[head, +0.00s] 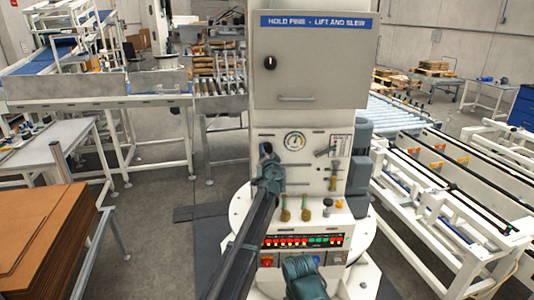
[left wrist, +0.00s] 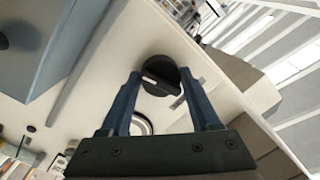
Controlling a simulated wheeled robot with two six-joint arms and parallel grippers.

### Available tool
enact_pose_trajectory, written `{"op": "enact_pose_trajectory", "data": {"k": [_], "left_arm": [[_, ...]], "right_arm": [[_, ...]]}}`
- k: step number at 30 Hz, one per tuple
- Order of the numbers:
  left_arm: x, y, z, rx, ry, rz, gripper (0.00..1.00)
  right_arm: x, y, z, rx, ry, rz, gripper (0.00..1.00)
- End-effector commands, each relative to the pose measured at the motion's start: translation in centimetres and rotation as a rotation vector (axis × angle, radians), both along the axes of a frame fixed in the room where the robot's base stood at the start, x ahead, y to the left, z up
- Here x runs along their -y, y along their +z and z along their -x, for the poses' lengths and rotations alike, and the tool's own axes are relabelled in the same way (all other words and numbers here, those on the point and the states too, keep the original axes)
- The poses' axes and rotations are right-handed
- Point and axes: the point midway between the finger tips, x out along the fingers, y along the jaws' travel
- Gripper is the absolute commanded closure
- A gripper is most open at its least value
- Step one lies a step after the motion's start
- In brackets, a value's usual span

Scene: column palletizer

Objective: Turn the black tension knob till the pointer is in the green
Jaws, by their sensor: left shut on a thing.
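The black tension knob (left wrist: 160,75) is a round disc with a pale bar across its face, on the cream panel in the left wrist view. My left gripper (left wrist: 160,76) has one blue finger on each side of it and is shut on it. In the head view my left gripper (head: 267,155) is at the panel, left of the round gauge, and hides the knob. The gauge (head: 294,141) has a white face with coloured marks; its pointer is too small to read against the green. In the left wrist view the gauge (left wrist: 143,126) is mostly hidden behind my gripper.
A grey cabinet door (head: 312,75) with a handle is above the panel. Levers (head: 327,206) and a lit indicator strip (head: 304,241) are below the gauge. Brown sheets (head: 45,235) are stacked at left; white conveyor frames (head: 440,190) stand at right.

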Motion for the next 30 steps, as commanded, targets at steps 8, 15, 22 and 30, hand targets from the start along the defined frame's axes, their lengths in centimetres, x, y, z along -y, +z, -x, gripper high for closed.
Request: {"op": "enact_pose_trajectory", "data": {"k": [8, 15, 22, 30], "left_arm": [[0.0, -0.15, 0.02, -0.008, 0.0, -0.088, 0.93], [-0.02, -0.07, 0.02, -0.024, -0.001, -0.258, 0.93], [-0.01, -0.04, 0.03, -0.024, -0.001, -0.262, 0.93], [-0.01, -0.04, 0.03, -0.024, -0.001, -0.261, 0.07]], "right_arm": [[0.0, -0.32, 0.0, 0.0, 0.0, 0.0, 1.0], [0.0, -0.59, 0.01, 0.0, 0.0, 0.0, 1.0], [0.0, -0.56, 0.0, 0.0, 0.0, 0.0, 1.0], [0.0, -0.56, 0.0, 0.0, 0.0, 0.0, 1.0]]}}
